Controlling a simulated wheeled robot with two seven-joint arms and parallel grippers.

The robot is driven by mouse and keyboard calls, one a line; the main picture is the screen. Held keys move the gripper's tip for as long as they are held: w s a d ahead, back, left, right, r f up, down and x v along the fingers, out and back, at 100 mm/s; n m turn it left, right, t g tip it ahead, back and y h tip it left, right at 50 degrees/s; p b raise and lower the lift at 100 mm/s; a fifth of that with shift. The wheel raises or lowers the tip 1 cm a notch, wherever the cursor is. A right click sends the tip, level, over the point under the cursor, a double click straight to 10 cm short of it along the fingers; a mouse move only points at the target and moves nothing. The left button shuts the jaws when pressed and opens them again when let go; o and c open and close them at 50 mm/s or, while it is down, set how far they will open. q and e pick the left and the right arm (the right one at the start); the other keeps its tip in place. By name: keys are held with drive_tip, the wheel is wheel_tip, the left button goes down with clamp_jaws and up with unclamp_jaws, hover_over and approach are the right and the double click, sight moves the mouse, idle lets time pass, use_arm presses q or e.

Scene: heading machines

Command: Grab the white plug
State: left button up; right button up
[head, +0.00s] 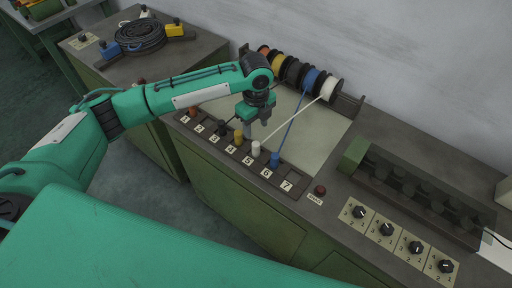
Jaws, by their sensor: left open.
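The white plug (256,149) stands upright in the strip of numbered slots (291,180), by label 5. A white cord runs from it up to the white spool (331,90). My left gripper (248,134) points down just above and behind the white plug, between it and the yellow plug (238,138) in the picture. It is open, and nothing shows held in it. I cannot tell whether a finger touches either plug. My right gripper is out of view.
A blue plug (275,159) stands right of the white one; black (222,128) and orange (193,112) plugs stand left. Several cord spools (293,72) line the wall. A red button (320,190) and dials (387,230) are at right. A coiled cable (140,36) lies on the left bench.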

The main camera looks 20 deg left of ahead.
sight(256, 143)
use_arm(q)
wheel_tip(256, 143, down, 4)
drive_tip(key=shift+f+p, duration=0.2)
drive_tip(key=shift+p, duration=0.15)
drive_tip(key=shift+f, duration=0.2)
wheel_tip(256, 143, down, 4)
drive_tip(key=shift+s+f+p, duration=0.1)
drive_tip(key=shift+f+p, duration=0.1)
drive_tip(key=shift+p, duration=0.95)
drive_tip(key=shift+f, duration=0.2)
drive_tip(key=c, duration=1)
drive_tip(key=shift+c, duration=0.4)
drive_tip(key=shift+r, duration=0.1)
